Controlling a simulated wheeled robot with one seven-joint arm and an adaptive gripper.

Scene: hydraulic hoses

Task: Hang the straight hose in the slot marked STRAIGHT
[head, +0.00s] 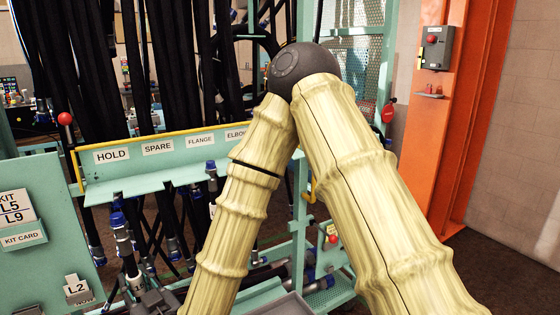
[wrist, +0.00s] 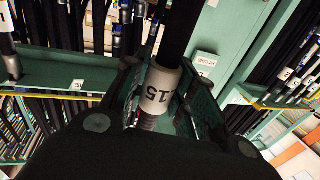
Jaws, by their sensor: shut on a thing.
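My gripper (wrist: 163,88) is shut on a black hose at its pale collar (wrist: 160,92), which reads what looks like L15. In the head view the hose end with a blue fitting (head: 121,222) stands roughly upright at the lower left, below the rail. I cannot tell its end type. The green slot rail (head: 135,184) carries the labels HOLD (head: 112,155), SPARE (head: 158,147), FLANGE (head: 200,140) and a partly covered ELBOW (head: 236,134). No STRAIGHT label shows; my arm covers the rail's right part.
Many black hoses (head: 100,80) hang behind the rail, with blue-ended fittings below. A green panel with kit cards (head: 25,235) stands at the left. An orange post (head: 450,120) with a grey control box (head: 435,48) stands at the right. A yellow bar (head: 150,140) edges the rail.

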